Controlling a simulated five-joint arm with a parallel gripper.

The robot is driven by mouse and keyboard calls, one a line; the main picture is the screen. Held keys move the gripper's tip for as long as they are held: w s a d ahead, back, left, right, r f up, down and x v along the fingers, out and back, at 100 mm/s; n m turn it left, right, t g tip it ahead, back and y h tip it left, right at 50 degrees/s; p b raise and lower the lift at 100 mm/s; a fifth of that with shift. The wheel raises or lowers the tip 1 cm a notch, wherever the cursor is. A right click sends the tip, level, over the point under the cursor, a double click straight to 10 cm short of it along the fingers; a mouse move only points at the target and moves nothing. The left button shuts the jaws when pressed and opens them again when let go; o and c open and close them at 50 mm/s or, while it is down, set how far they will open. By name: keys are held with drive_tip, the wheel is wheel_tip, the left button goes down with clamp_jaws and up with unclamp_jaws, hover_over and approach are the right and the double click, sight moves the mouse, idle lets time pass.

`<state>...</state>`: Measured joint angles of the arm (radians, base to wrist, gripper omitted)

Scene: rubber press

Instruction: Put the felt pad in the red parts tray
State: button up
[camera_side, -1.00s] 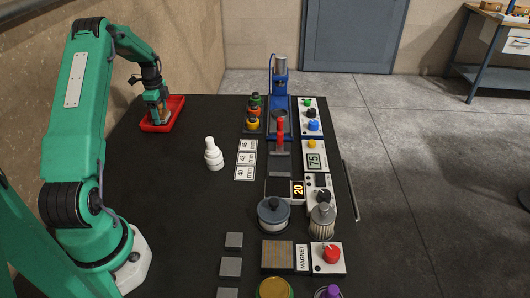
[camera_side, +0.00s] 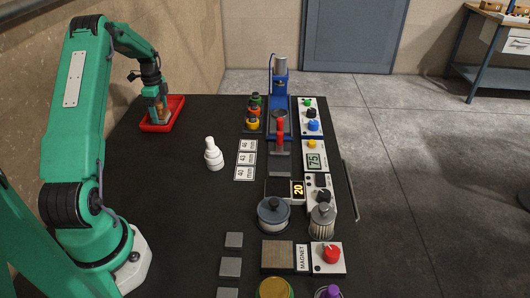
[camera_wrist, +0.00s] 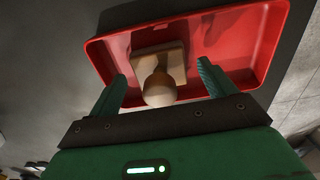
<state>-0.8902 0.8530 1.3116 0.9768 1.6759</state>
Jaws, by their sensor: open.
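The felt pad, a tan block with a rounded wooden knob, lies in the red parts tray. In the wrist view the pad (camera_wrist: 147,56) rests on the tray floor, away from the front wall, with its knob toward the camera. The red parts tray (camera_wrist: 110,67) fills the top of that view. In the side view the tray (camera_side: 176,117) is at the far left of the table, with the pad (camera_side: 161,107) inside. My gripper (camera_wrist: 161,72) is open, its green fingers apart on either side of the knob. In the side view my gripper (camera_side: 153,88) is just above the pad.
The blue press (camera_side: 281,85), weights and control boxes line the table's right side. The dark table between the tray and the cards (camera_side: 246,160) is mostly clear.

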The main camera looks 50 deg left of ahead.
sight(160, 103)
wheel_tip(160, 103, up, 11)
drive_tip(key=shift+f, duration=0.15)
idle(0.4)
idle(0.4)
drive_tip(key=shift+w+d+r, duration=0.2)
drive_tip(key=shift+d+r, duration=0.15)
drive_tip(key=shift+d, duration=0.05)
drive_tip(key=d+r+n+t, duration=0.1)
drive_tip(key=d+r, duration=0.3)
drive_tip(key=d, duration=0.4)
drive_tip(key=d+r+n+t+y, duration=0.1)
drive_tip(key=d+r+n, duration=0.1)
drive_tip(key=d+r, duration=0.5)
drive_tip(key=d+r+n, duration=0.1)
drive_tip(key=d+r, duration=0.1)
drive_tip(key=d, duration=0.8)
drive_tip(key=s+d+f+n+t, duration=0.1)
drive_tip(key=s+d+n, duration=0.1)
drive_tip(key=s+d, duration=0.5)
drive_tip(key=s+d+f+n+t+h, duration=0.1)
drive_tip(key=s+d+n+t, duration=0.1)
drive_tip(key=s+d, duration=0.5)
drive_tip(key=d+n, duration=0.1)
drive_tip(key=d, duration=0.3)
drive_tip(key=shift+d+t, duration=0.3)
drive_tip(key=shift+d, duration=0.1)
